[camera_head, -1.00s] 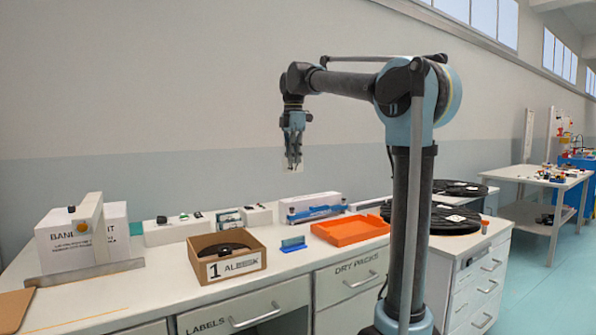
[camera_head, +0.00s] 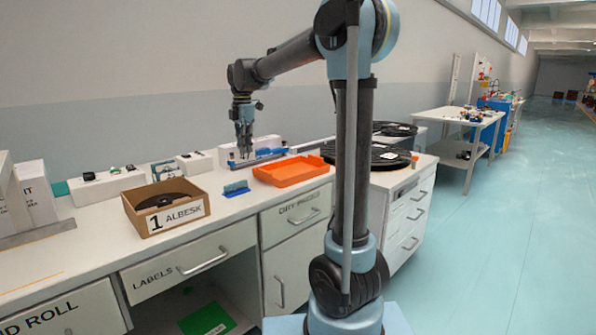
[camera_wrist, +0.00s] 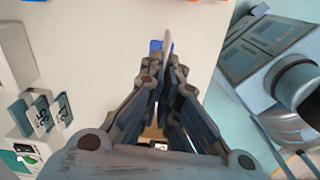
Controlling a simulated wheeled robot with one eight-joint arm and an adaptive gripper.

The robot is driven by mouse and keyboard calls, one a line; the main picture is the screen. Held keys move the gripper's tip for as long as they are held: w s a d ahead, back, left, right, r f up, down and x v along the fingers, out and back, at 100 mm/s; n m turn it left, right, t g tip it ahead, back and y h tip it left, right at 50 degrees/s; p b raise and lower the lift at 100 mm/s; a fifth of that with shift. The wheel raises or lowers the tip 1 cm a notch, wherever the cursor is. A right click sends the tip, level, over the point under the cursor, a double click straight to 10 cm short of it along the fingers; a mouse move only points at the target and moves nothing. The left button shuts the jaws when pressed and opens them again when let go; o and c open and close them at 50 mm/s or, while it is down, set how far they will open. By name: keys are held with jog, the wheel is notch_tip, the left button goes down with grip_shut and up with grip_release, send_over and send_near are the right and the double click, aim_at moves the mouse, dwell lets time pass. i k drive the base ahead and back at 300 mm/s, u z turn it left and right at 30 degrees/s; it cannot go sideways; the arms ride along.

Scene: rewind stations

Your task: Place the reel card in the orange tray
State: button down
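My gripper (camera_head: 244,150) is over the bench, near the back, to the left of the orange tray (camera_head: 292,173) in the head view. In the wrist view its fingers (camera_wrist: 168,62) are closed on a thin pale card (camera_wrist: 168,36), seen nearly edge-on; this appears to be the reel card. Its face is not readable. The orange tray looks empty. A small blue slotted stand (camera_head: 236,190) sits on the bench left of the tray, and some blue shows behind the card.
A cardboard box (camera_head: 165,212) labelled "1 ALBESK" with a black reel stands left of the blue stand. Black reels (camera_head: 378,154) lie right of the tray. White blocks with small parts (camera_head: 105,185) line the wall. Bench around the blue stand is clear.

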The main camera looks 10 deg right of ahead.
aim_at(292, 173)
jog(key=z, duration=1.9)
jog(key=i, duration=0.9)
jog(key=u, duration=2)
